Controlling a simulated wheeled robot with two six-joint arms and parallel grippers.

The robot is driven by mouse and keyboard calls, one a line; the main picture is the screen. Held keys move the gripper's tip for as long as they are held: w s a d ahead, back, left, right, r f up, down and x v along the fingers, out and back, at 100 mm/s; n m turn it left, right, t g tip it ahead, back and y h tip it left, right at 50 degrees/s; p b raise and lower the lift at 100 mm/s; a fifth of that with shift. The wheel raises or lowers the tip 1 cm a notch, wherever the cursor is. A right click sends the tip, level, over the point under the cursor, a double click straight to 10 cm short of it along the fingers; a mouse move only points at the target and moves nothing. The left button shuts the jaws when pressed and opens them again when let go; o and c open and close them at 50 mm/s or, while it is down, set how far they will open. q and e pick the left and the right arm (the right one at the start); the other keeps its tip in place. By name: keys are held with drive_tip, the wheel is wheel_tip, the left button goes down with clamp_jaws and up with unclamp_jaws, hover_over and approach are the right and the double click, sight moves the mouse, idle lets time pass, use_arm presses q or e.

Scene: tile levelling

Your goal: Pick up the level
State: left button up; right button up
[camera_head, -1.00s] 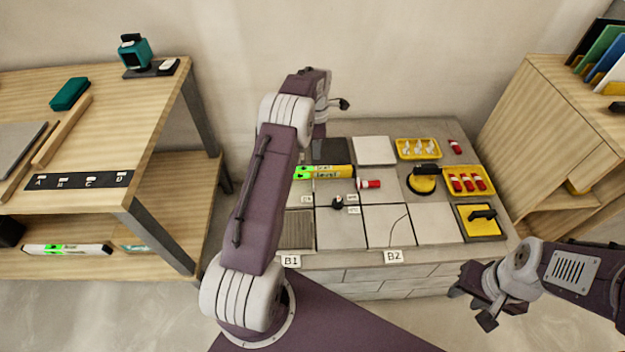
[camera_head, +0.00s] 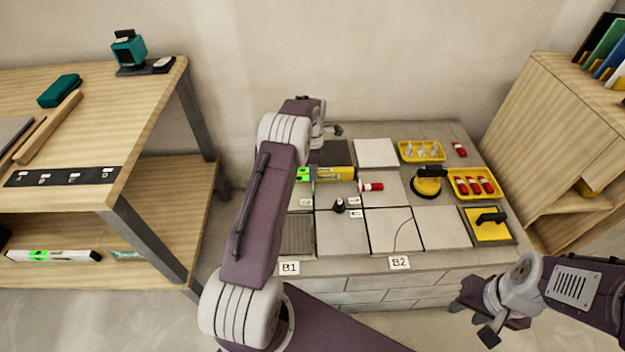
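A yellow and black level (camera_head: 338,173) with a bright green display lies on the tiled bench, its left end hidden behind my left arm. My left gripper (camera_head: 333,130) is just beyond the level, above the back of the bench beside a dark tile. It is mostly hidden by my own wrist, and I cannot see whether its fingers are apart. It appears clear of the level. My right gripper (camera_head: 474,320) is in front of the bench at lower right, with its fingers apart and empty.
A second, white level (camera_head: 52,256) lies on the left table's lower shelf. Around the bench level are a red-capped item (camera_head: 371,187), a small black knob (camera_head: 338,205), a suction lifter (camera_head: 427,186), yellow trays (camera_head: 421,151) and a yellow-black float (camera_head: 488,223). Bare tiles lie in front.

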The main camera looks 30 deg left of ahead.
use_arm(q)
drive_tip(key=shift+f, duration=0.2)
clamp_jaws()
idle(1.2)
